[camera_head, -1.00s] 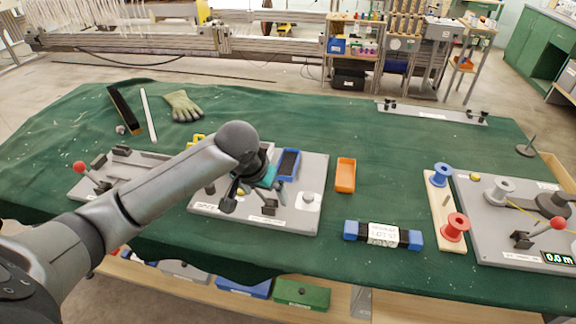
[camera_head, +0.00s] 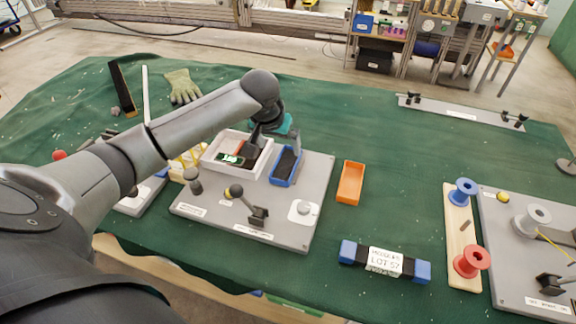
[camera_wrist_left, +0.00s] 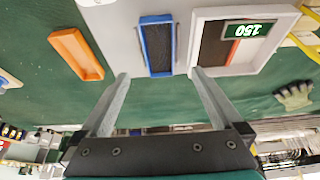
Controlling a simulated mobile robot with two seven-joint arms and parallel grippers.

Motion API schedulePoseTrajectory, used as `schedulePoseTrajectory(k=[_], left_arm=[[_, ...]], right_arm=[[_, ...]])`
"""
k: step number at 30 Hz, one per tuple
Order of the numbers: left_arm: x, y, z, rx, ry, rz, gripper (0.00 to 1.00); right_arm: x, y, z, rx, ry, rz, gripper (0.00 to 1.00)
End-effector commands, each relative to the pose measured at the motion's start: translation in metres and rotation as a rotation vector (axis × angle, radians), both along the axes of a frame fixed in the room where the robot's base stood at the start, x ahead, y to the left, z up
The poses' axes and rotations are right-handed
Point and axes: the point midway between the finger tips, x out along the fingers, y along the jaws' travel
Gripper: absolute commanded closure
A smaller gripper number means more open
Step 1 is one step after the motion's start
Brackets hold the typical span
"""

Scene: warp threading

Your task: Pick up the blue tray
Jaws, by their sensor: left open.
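The blue tray (camera_head: 286,166) is a small rectangular tray with a dark inside, on the right part of the grey board (camera_head: 190,212). In the left wrist view the blue tray (camera_wrist_left: 157,46) lies upper middle, ahead of the gap between the fingers. My left gripper (camera_wrist_left: 160,75) is open, with nothing between its fingers. In the head view my left gripper is mostly hidden behind its own wrist, just behind the tray and a white box. My right gripper is in neither view.
The white box (camera_head: 217,149) with a green display stands left of the blue tray. An orange tray (camera_head: 350,183) lies to the right on the green cloth. A labelled bundle (camera_head: 385,262) lies in front, and a spool board (camera_head: 462,235) stands right. The cloth behind the orange tray is clear.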

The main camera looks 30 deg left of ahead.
Motion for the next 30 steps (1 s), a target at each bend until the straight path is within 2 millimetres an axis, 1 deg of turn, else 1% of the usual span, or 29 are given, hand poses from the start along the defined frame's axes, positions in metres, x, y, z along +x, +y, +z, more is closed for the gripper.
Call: schedulePoseTrajectory(k=[1, 3, 6, 9, 16, 24, 27, 30], left_arm=[[0.004, 0.000, -0.013, -0.001, 0.003, 0.002, 0.00], [0.009, 0.002, -0.025, 0.000, 0.002, 0.001, 0.00], [0.015, 0.003, -0.039, 0.000, 0.000, 0.001, 0.00], [0.019, 0.004, -0.048, 0.000, 0.000, 0.000, 0.00], [0.025, 0.005, -0.059, 0.000, 0.000, 0.000, 0.00], [0.041, 0.008, -0.089, 0.001, 0.001, 0.000, 0.00], [0.044, 0.008, -0.096, 0.000, 0.000, 0.000, 0.00], [0.045, 0.009, -0.099, 0.001, -0.001, -0.002, 0.00]], right_arm=[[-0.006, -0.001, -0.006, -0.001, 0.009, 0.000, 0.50], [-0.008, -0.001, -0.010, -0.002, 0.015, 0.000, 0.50], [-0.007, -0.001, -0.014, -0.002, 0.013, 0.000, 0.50], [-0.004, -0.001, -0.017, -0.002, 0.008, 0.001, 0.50], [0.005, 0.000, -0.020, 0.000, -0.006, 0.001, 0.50], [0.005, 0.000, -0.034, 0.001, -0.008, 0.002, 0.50], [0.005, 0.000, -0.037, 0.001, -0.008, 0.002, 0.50], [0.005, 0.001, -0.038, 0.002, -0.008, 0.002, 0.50]])
